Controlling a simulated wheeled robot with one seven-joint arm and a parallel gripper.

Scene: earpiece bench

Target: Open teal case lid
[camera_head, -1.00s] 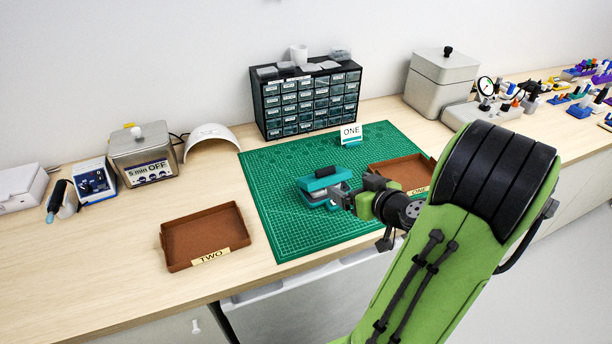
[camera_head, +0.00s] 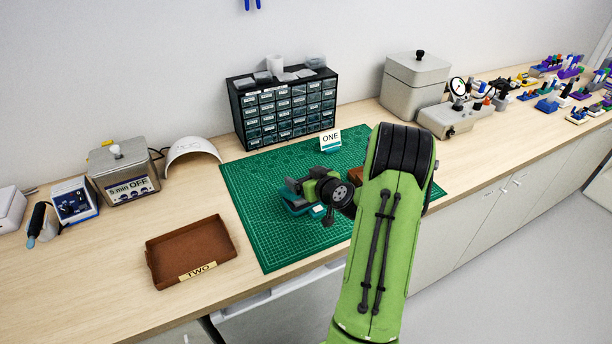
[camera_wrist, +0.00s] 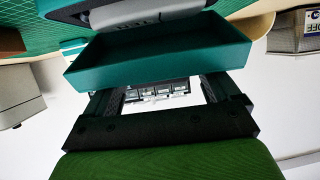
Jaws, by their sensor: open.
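The teal case (camera_head: 297,209) sits on the green mat, mostly hidden behind my gripper in the head view. In the wrist view a teal part of the case (camera_wrist: 160,52) fills the upper middle, with a grey lettered piece (camera_wrist: 150,17) beyond it. My gripper (camera_head: 297,185) is over the case in the head view. In the wrist view my gripper (camera_wrist: 166,88) has its fingers wide apart, with the teal part across their tips. I cannot tell whether they touch it. How far the lid is raised is hidden.
The green cutting mat (camera_head: 265,235) has free room around the case. Tray TWO (camera_head: 190,250) stands to the left; another brown tray (camera_head: 355,174) is mostly hidden by my arm. A ONE sign (camera_head: 330,140) and a drawer cabinet (camera_head: 287,110) stand behind.

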